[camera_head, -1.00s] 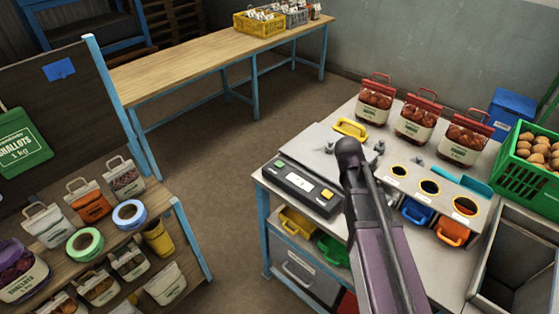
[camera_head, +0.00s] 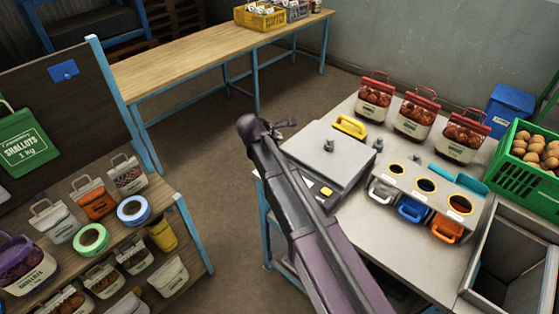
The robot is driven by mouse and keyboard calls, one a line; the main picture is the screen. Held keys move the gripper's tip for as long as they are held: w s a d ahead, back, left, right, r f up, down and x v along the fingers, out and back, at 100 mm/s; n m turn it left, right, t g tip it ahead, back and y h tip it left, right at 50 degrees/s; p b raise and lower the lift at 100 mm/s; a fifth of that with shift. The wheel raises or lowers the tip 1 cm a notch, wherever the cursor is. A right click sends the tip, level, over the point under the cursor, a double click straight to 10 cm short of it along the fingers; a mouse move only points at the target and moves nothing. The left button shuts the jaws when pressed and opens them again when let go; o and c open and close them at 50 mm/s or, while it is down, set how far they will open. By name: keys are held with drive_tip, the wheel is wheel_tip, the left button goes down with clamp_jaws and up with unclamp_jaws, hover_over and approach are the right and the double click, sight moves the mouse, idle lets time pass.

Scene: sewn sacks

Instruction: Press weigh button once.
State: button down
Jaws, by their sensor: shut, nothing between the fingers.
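The scale (camera_head: 318,150) has a grey plate and sits at the left end of the grey workbench. A yellow button (camera_head: 326,191) shows at the right end of its dark front panel. My arm crosses in front of the rest of the panel, hiding the display and the green button seen earlier. No label is readable, so I cannot tell which button is weigh. My gripper (camera_head: 287,124) shows small and dark beyond my arm's end, beside the plate's back left edge. It is shut and empty, apart from the buttons.
Dark knobs (camera_head: 329,145) stand on and beside the scale. Red-topped bags (camera_head: 415,117) and a green crate (camera_head: 528,165) stand to the right. Bare floor lies left of the bench.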

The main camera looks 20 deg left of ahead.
drive_tip(key=shift+f, duration=0.15)
idle(0.3)
wheel_tip(320, 180, down, 8)
drive_tip(key=b, duration=0.8)
drive_tip(key=shift+f+b, duration=0.25)
drive_tip(key=shift+b, duration=0.15)
drive_tip(key=shift+f, duration=0.15)
idle(1.1)
drive_tip(key=shift+f+b, duration=0.25)
drive_tip(key=shift+b, duration=0.2)
drive_tip(key=shift+f+b, duration=0.45)
idle(1.0)
drive_tip(key=shift+r, duration=0.15)
drive_tip(key=shift+r+p, duration=0.75)
drive_tip(key=shift+p, duration=0.2)
drive_tip(key=shift+r+p, duration=2.5)
